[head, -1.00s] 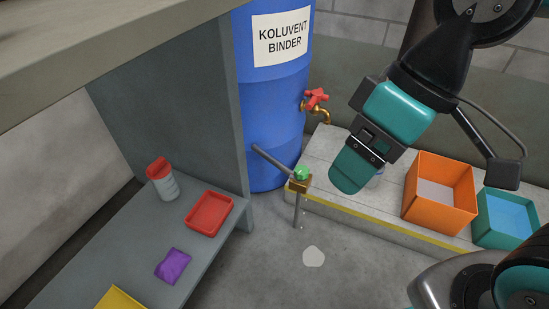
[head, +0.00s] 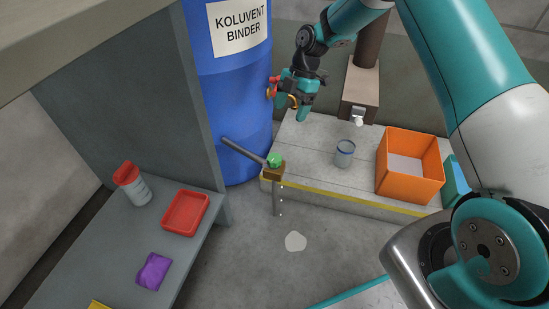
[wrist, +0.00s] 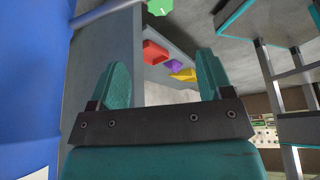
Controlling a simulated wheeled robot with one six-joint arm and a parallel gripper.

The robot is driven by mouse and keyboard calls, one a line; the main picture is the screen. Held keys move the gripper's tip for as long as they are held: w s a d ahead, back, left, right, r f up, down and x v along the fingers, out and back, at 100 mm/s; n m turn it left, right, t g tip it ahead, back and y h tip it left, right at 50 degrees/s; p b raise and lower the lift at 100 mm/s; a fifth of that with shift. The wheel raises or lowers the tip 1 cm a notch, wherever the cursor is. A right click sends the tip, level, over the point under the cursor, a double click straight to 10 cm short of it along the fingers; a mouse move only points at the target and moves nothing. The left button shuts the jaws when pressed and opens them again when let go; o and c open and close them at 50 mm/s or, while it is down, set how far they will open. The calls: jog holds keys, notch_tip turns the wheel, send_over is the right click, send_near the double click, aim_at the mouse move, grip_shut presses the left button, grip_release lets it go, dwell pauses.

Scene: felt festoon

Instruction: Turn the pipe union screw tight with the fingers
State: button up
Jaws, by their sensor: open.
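The pipe union (head: 273,174) is a brass-coloured block on a grey pipe in front of the blue drum. Its green screw (head: 275,160) sits on top, and drops fall below the block. In the wrist view the green screw (wrist: 160,7) shows at the top edge, beyond my fingers and touching neither. My gripper (head: 291,108) is above and behind the union, close to the drum's red-handled tap. In the wrist view my gripper (wrist: 163,78) has its two teal fingers apart with nothing between them.
The blue drum (head: 238,100) and its red tap handle (head: 273,87) are close by my gripper. A tin (head: 345,152) and an orange box (head: 409,140) stand on the pale plinth. A pale puddle (head: 295,241) lies on the floor. A red tray (head: 185,212) is on the grey bench.

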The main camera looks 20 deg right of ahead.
aim_at(274, 158)
jog(key=b+x, duration=0.6)
jog(key=x, duration=1.1)
jog(key=c, duration=0.9)
